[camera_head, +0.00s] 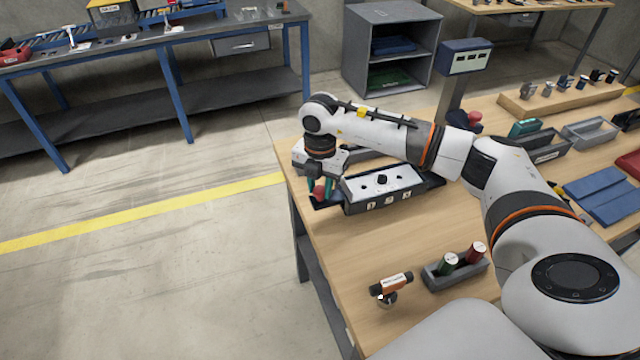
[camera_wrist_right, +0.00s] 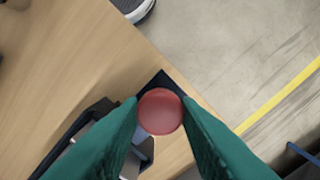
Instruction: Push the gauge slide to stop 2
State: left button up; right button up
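The gauge (camera_head: 390,180) is a box with a pale top on the wooden table, with a black knob on top and small numbered labels along its front. A red round knob (camera_head: 318,192) stands by its left end, over a dark strip near the table edge. My right gripper (camera_head: 319,188) reaches down there, its green fingers on either side of the red knob. In the right wrist view the red knob (camera_wrist_right: 160,111) fills the gap between the fingertips, which appear to touch it. The numbers and the slide's lower part are too small or hidden to tell. My left gripper is out of view.
A small holder (camera_head: 455,272) with a green and a red cylinder and an orange-and-black tool (camera_head: 391,285) stand nearer on the table (camera_head: 345,260). Grey bins (camera_head: 590,132) and a blue folder (camera_head: 605,197) lie right. Bare tabletop lies in front of the gauge.

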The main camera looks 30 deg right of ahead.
grip_shut()
jog(key=shift+s+d, duration=0.1)
jog(key=shift+d, duration=0.55)
jog(key=s+d+b, duration=0.1)
jog(key=d, duration=0.6)
jog(key=s+d+b, duration=0.2)
jog(key=d, duration=0.6)
jog(key=s+d+b, duration=0.1)
jog(key=s+d, duration=0.1)
jog(key=d, duration=0.5)
jog(key=shift+s+d, duration=0.15)
jog(key=shift+s, duration=0.05)
jog(key=o, duration=1)
grip_release()
jog(key=shift+w+r+b, duration=0.1)
jog(key=shift+r+b, duration=0.3)
jog(key=shift+r, duration=0.15)
notch_tip(320, 180, up, 11)
jog(key=b, duration=0.1)
